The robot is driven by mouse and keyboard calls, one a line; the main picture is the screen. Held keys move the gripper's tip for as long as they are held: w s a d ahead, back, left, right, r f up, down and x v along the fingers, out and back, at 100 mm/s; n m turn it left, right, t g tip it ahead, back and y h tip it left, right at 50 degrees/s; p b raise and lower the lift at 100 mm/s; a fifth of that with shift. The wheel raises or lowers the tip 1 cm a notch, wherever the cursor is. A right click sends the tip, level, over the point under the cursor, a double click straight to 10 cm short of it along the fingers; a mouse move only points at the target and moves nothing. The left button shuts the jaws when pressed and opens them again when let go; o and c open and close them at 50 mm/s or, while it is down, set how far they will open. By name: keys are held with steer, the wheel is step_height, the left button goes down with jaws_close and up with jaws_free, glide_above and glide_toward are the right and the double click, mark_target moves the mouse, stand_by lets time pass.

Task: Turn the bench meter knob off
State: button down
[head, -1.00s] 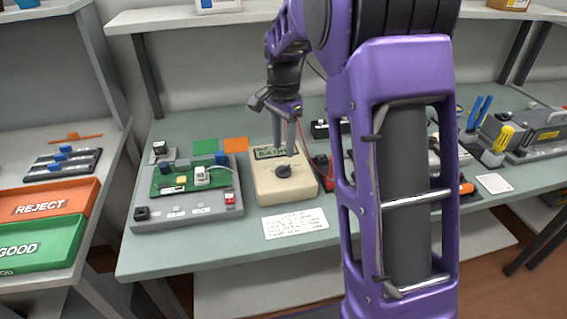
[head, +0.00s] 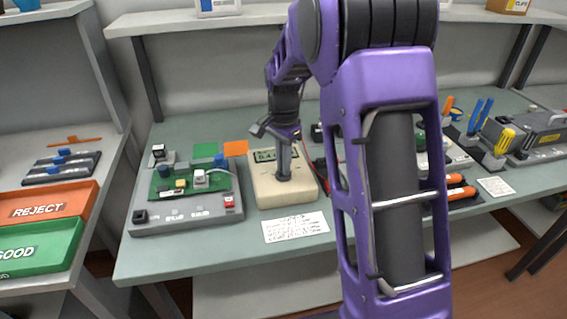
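The bench meter (head: 286,196) is a cream box on the green-grey bench, with a small display (head: 264,156) at its back edge. The display shows dark characters that I cannot read. My gripper (head: 284,176) points down over the middle of the meter, with its fingertips at the dark knob's place. The fingers hide most or all of the knob. They look close together, but I cannot tell whether they grip the knob.
A grey test fixture with a green circuit board (head: 190,180) stands left of the meter. A printed white card (head: 295,227) lies in front. Red probe leads lie close on the right. Pliers and a grey case (head: 535,135) are farther right. Orange REJECT (head: 45,210) and green GOOD (head: 40,248) bins sit left.

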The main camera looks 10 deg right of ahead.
steer(key=shift+n, duration=0.3)
steer(key=shift+r+n+p, duration=0.1)
steer(key=shift+n+p, duration=0.6)
steer(key=shift+n, duration=0.5)
steer(key=n+p, duration=0.1)
steer(key=n, duration=0.2)
steer(key=shift+n, duration=0.3)
steer(key=n+p, duration=0.1)
steer(key=n, duration=0.2)
steer(key=shift+n, duration=0.4)
steer(key=n+p, duration=0.1)
steer(key=n, duration=0.2)
steer(key=shift+n, duration=0.3)
steer(key=n+p, duration=0.2)
steer(key=n, duration=0.3)
steer(key=shift+n+p, duration=0.7)
steer(key=shift+n, duration=1.7)
